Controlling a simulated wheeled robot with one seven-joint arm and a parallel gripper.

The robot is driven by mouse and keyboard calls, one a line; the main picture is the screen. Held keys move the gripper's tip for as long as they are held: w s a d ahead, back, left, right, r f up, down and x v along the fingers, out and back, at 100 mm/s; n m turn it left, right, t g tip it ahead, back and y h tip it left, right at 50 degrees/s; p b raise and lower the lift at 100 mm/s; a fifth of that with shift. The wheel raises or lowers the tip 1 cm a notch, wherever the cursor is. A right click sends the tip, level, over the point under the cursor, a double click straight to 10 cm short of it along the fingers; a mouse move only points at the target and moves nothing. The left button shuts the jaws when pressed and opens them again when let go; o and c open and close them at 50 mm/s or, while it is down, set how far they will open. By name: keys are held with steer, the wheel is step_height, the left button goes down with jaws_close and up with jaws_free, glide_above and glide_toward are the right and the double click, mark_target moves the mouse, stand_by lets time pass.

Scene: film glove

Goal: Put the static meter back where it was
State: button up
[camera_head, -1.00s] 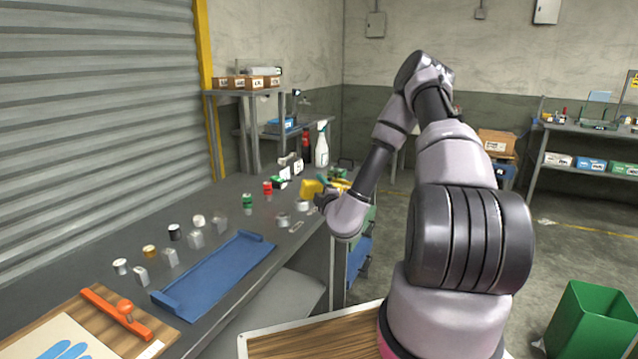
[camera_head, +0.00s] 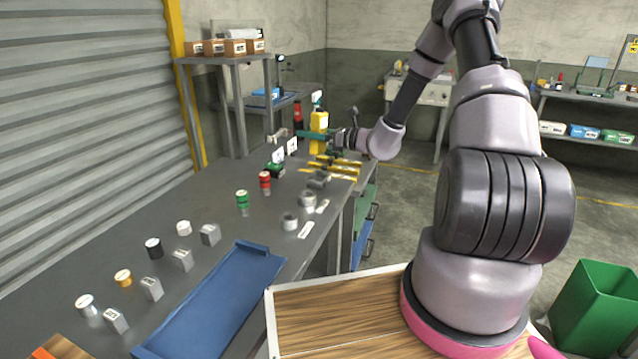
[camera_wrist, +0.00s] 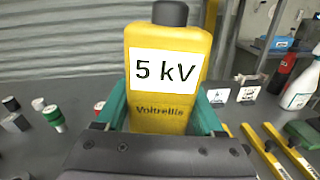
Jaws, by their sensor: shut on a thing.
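The static meter is a yellow block with a black top knob and a white "5 kV" label; it fills the middle of the wrist view (camera_wrist: 168,105). In the head view the yellow meter (camera_head: 319,123) stands upright over the far end of the grey workbench (camera_head: 215,212). My gripper (camera_head: 322,134) is shut on it, with teal fingers on both sides of its body in the wrist view (camera_wrist: 163,118). I cannot tell whether its base touches anything; the gripper hides its lower part in the wrist view.
Yellow bars (camera_head: 335,166) lie on the bench's far right. White cards, a green-black item (camera_head: 275,168) and red (camera_head: 265,182) and green (camera_head: 242,201) rolls stand nearby. A spray bottle (camera_wrist: 300,80) and red bottle (camera_wrist: 282,72) are behind. A blue tray (camera_head: 215,310) lies nearer.

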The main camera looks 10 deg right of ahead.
steer(key=f+n, duration=0.1)
steer(key=f, duration=0.4)
steer(key=f+n+g+y, duration=0.1)
steer(key=f, duration=0.4)
steer(key=shift+s+a+f, duration=0.15)
steer(key=shift+s+a, duration=0.05)
steer(key=o, duration=1.6)
steer(key=shift+f, duration=0.15)
steer(key=shift+c, duration=0.2)
